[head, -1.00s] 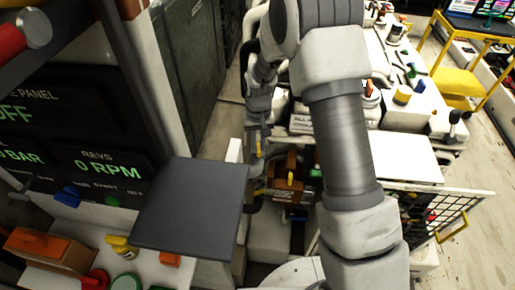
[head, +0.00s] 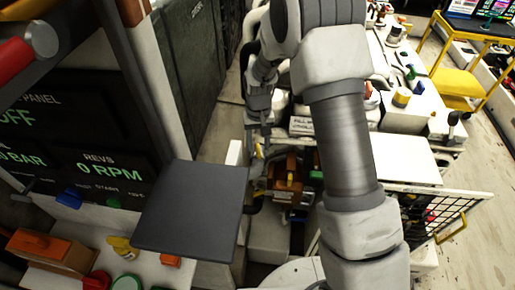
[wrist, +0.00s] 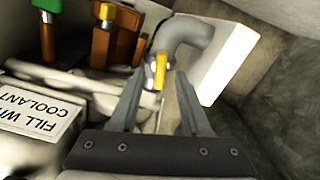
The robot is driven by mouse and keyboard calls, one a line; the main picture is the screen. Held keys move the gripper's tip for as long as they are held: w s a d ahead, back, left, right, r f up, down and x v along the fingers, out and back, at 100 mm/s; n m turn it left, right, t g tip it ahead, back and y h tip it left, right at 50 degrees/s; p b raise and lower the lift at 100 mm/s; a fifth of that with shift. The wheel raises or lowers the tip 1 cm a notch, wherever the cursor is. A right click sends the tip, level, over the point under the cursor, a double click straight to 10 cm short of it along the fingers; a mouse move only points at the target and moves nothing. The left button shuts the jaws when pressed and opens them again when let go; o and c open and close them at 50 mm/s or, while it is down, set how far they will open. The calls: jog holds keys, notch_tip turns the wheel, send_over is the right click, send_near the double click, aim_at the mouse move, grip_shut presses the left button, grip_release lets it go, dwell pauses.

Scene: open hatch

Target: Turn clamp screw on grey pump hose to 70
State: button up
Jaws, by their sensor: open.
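The grey hose (wrist: 188,38) bends into a white block (wrist: 228,62) in the wrist view. A yellow clamp screw (wrist: 160,70) stands out from the hose, seen between and beyond my gripper's fingertips. My gripper (wrist: 160,85) is open and empty, with one finger on each side of the yellow screw in the picture; I cannot tell how far off the screw is. In the head view my gripper (head: 259,142) points down near the small yellow screw (head: 260,151). No scale or number on the screw is readable.
Brown-orange blocks with a yellow handle (wrist: 106,12) and a green handle (wrist: 50,6) stand left of the hose. A coolant label (wrist: 38,112) is at lower left. In the head view, a dark panel (head: 190,207) and a control panel reading 0 RPM (head: 111,166) stand left.

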notch_tip(320, 180, up, 8)
jog(key=p, duration=0.4)
dwell(0.3)
